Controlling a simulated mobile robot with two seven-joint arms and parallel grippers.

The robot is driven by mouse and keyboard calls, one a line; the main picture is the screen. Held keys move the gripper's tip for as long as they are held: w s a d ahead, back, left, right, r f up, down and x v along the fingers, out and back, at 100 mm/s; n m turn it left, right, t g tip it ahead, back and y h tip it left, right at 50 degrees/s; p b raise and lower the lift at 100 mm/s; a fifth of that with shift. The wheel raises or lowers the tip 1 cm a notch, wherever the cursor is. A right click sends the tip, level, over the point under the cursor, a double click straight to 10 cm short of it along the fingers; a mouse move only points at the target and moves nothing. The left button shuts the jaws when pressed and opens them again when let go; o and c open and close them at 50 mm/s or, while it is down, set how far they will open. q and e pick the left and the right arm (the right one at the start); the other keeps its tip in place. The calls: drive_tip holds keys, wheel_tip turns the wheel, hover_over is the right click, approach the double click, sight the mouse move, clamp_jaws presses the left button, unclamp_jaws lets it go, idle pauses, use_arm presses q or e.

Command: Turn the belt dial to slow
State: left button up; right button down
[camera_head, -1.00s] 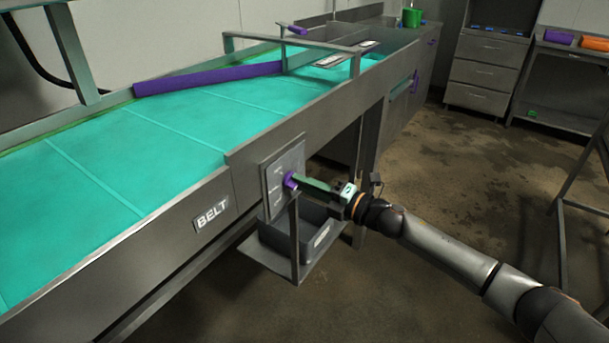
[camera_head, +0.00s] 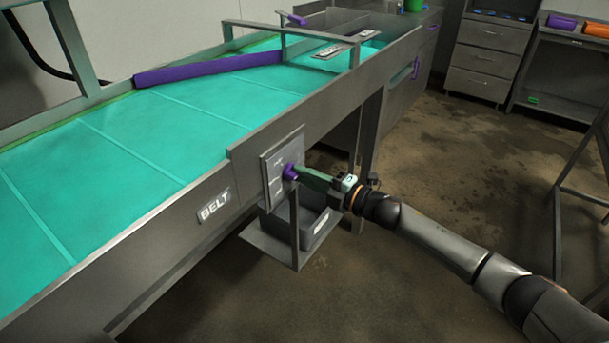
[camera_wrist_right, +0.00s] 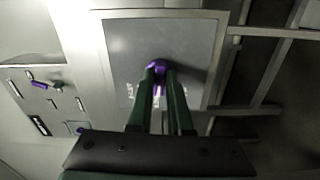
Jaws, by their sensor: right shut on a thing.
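The belt dial is a purple knob (camera_head: 289,172) on a grey panel (camera_head: 273,181) fixed to the side of the conveyor. My right gripper (camera_head: 298,172) reaches it from the right and is shut on the dial. In the right wrist view, the two green fingers of the gripper (camera_wrist_right: 157,76) close on the purple dial (camera_wrist_right: 157,66) in front of the panel (camera_wrist_right: 118,40). Faint lettering on the panel is partly hidden by the fingers, and I cannot read the dial's setting. My left gripper is not in view.
The teal conveyor belt (camera_head: 130,128) runs behind the panel, with a BELT label (camera_head: 215,206) on its side. A grey bin (camera_head: 318,229) on a shelf with an upright post sits just below the dial. Open floor (camera_head: 440,190) lies to the right.

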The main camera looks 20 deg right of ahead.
drive_tip(key=c, duration=0.8)
unclamp_jaws()
drive_tip(key=shift+c, duration=0.2)
drive_tip(key=v, duration=1.2)
drive_tip(key=shift+s+d+b, duration=0.2)
drive_tip(key=shift+b, duration=0.1)
drive_tip(key=s+a+f+m+g+h+p, duration=0.2)
drive_tip(key=s+a+f+m+h+p, duration=0.2)
drive_tip(key=s+f+m, duration=0.4)
drive_tip(key=s+a+f+m+g+h+p, duration=0.3)
drive_tip(key=s+f+m, duration=0.6)
drive_tip(key=s+m, duration=0.5)
drive_tip(key=s+a+h+p, duration=0.1)
drive_tip(key=s+a+p, duration=0.1)
drive_tip(key=a, duration=0.1)
drive_tip(key=shift+f+m+h, duration=0.15)
drive_tip(key=shift+m+h, duration=0.15)
